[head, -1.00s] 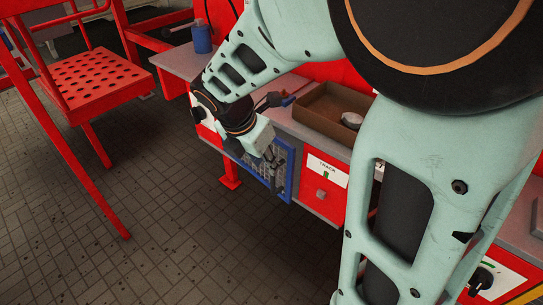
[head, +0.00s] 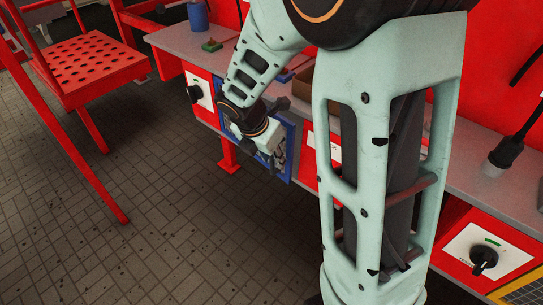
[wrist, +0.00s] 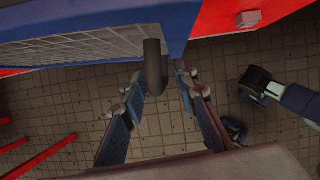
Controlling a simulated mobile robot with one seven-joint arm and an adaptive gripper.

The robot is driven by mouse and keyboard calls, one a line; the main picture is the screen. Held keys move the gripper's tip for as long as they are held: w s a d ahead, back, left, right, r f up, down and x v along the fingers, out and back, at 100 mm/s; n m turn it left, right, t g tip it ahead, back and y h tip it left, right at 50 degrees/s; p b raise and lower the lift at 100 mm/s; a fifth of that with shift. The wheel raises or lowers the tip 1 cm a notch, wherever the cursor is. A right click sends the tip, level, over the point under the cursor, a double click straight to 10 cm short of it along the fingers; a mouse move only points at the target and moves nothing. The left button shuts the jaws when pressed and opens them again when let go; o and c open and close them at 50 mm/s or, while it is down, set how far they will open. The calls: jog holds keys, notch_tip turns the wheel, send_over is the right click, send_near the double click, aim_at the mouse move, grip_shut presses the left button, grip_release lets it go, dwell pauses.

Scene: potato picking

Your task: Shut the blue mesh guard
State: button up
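The blue mesh guard (head: 291,152) is on the red front of the workbench, low down, partly hidden by my arm. In the wrist view its blue frame and grey mesh (wrist: 85,48) cross the top left. A dark upright handle (wrist: 154,65) stands out from it near the frame's right end. My gripper (head: 279,158) is in front of the guard. In the wrist view my gripper (wrist: 160,80) has its two fingers apart, with the handle's end near the gap between the tips. I see no clear grip on it. I cannot tell whether the guard is fully flush.
A black knob (head: 194,94) is left of the guard, and another knob (head: 484,257) is at the lower right. A blue container (head: 197,15) and a small green-based item (head: 212,45) stand on the grey worktop (head: 175,40). A red perforated platform (head: 95,68) is left. Tiled floor lies between.

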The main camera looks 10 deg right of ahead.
aim_at(283, 152)
jog(key=shift+c, duration=0.3)
grip_shut()
jog(key=shift+w+d+r+p, duration=0.1)
jog(key=shift+w+d+p, duration=0.4)
jog(key=shift+d, duration=0.35)
jog(key=shift+w+d+p, duration=0.35)
jog(key=shift+d+p, duration=0.1)
jog(key=shift+d, duration=0.35)
jog(key=shift+o, duration=0.3)
grip_release()
jog(key=shift+d, duration=0.1)
